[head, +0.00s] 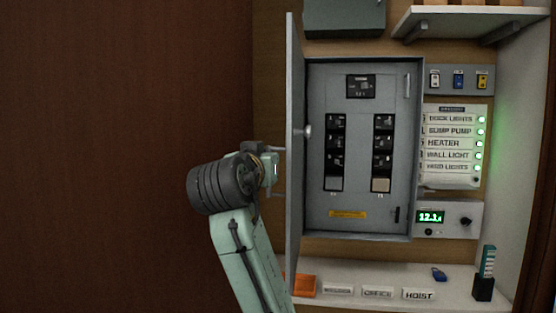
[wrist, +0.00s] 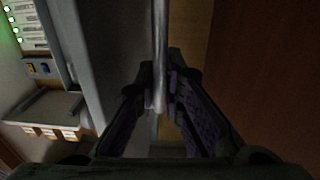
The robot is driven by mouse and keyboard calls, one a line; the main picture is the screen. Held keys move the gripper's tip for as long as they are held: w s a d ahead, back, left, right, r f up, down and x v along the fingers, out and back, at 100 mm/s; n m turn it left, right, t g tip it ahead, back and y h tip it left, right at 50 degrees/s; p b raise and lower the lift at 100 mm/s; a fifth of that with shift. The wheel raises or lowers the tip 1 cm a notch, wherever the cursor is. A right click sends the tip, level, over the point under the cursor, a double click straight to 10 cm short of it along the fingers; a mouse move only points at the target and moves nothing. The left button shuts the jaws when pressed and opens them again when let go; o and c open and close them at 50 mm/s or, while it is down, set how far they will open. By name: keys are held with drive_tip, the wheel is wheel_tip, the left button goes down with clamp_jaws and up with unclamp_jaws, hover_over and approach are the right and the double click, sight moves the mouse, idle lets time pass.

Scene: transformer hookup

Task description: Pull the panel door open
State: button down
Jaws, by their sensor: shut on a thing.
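The panel door (head: 293,110) stands swung open to the left of the grey breaker panel (head: 360,215). In the head view I see it nearly edge-on, with a round knob on its inner side. My gripper (head: 277,167) is at the door's outer face, at about mid-height. In the wrist view the fingers (wrist: 160,88) are closed around a slim grey bar, the door handle (wrist: 160,50). The door's edge hides part of the fingertips in the head view. The breakers inside the panel are exposed.
A shelf below holds an orange tray (head: 304,286), several labels, a blue padlock (head: 439,274) and a dark holder (head: 483,288). A small meter (head: 448,219) and lit label rows (head: 452,143) are right of the panel. Left of my arm is a bare brown wall (head: 100,150).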

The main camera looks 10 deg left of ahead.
drive_tip(key=shift+a, duration=0.15)
drive_tip(key=c, duration=2)
unclamp_jaws()
drive_tip(key=shift+o, duration=0.2)
drive_tip(key=shift+s, duration=0.1)
drive_tip(key=s, duration=1.2)
